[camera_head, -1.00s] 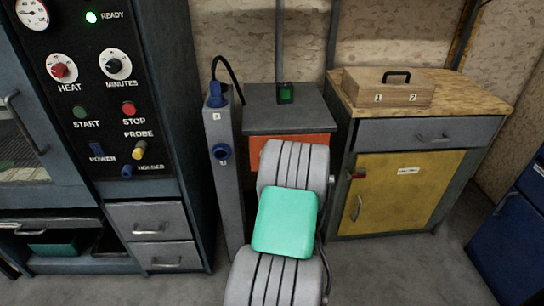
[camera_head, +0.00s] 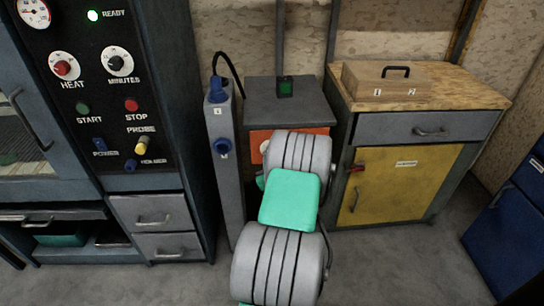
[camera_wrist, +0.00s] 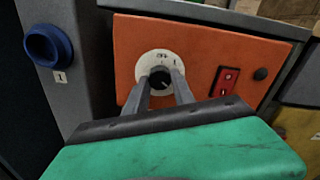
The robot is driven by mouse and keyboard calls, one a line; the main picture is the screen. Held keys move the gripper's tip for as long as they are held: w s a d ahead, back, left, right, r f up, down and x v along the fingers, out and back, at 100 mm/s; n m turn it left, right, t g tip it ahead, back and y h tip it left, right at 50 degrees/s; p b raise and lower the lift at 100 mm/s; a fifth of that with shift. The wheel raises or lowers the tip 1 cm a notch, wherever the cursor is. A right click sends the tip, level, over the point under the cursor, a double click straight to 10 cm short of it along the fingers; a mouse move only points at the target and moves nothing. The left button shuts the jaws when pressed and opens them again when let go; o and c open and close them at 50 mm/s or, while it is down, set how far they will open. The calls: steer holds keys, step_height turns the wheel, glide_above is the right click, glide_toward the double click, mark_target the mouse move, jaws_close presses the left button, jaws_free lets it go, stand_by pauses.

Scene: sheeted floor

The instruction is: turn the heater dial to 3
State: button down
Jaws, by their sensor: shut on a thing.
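The heater's orange front panel (camera_wrist: 200,52) fills the middle of the wrist view, and it also shows in the head view (camera_head: 291,133). On it is a round white dial plate (camera_wrist: 148,58) with a black knob (camera_wrist: 159,80). A few marks show on the plate's upper edge, too small to read surely. My gripper (camera_wrist: 160,77) has one finger at each side of the knob and is shut on it. The fingers cover the lower sides of the plate. In the head view my arm hides the fingers and most of the dial.
A red switch (camera_wrist: 224,81) and a small black round part (camera_wrist: 260,74) sit right of the dial. A grey post with a blue socket (camera_wrist: 48,46) stands close on the left. A yellow-doored wooden-topped cabinet (camera_head: 405,185) stands right.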

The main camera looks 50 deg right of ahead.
steer(key=c, duration=1.1)
jaws_free()
steer(key=shift+o, duration=0.2)
steer(key=b+v, duration=0.2)
steer(key=v, duration=0.6)
steer(key=shift+b, duration=0.35)
